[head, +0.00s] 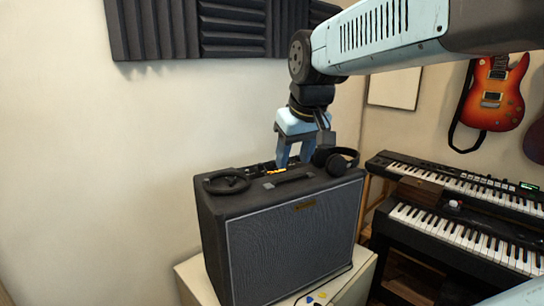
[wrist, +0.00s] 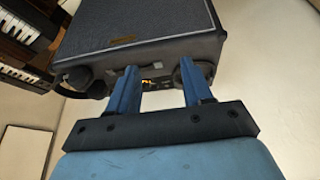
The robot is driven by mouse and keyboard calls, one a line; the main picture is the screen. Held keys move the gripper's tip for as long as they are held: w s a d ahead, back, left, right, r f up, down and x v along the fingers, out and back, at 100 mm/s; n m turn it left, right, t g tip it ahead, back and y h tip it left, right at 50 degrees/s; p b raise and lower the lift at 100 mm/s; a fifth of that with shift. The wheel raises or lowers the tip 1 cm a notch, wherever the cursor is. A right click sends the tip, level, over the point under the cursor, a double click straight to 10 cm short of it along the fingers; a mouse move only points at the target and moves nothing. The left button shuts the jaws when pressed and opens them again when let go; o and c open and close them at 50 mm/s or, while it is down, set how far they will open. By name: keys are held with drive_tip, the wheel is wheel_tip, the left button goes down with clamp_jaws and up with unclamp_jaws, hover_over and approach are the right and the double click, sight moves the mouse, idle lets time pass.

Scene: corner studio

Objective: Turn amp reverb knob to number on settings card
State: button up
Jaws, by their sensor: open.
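The amp (head: 285,240) is a black cabinet with a grey grille, standing on a white stand. It also shows in the wrist view (wrist: 130,25), with its top edge towards my gripper. My gripper (head: 290,168) is open and points down just above the rear part of the amp's top. In the wrist view my two blue fingers (wrist: 158,82) are apart with nothing held between them. A small orange lit patch (head: 277,172) shows by the fingertips, near the amp's rear top edge. I cannot make out the reverb knob, its numbers or a settings card.
Black headphones (head: 335,158) and a coiled black cable or band (head: 227,181) lie on the amp top, either side of its handle (head: 289,176). Stacked keyboards (head: 465,215) stand to the right. A wall is behind the amp. Small coloured picks (head: 318,299) lie on the white stand (head: 350,283).

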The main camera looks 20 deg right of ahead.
drive_tip(key=w+d+r+n+g, duration=0.1)
drive_tip(key=w+d, duration=0.2)
drive_tip(key=w, duration=0.7)
drive_tip(key=w+d+r+n+g, duration=0.15)
drive_tip(key=w+d, duration=0.25)
drive_tip(key=w, duration=0.5)
drive_tip(key=w+d+n+g, duration=0.1)
drive_tip(key=w+d+n, duration=0.15)
drive_tip(key=w, duration=0.75)
drive_tip(key=w+d+f+n+g, duration=0.1)
drive_tip(key=w+d+f, duration=0.55)
drive_tip(key=w, duration=0.35)
wheel_tip(320, 180, down, 12)
drive_tip(key=shift+f, duration=0.25)
drive_tip(key=shift+c, duration=0.4)
clamp_jaws()
drive_tip(key=shift+a, duration=0.25)
drive_tip(key=shift+d, duration=0.2)
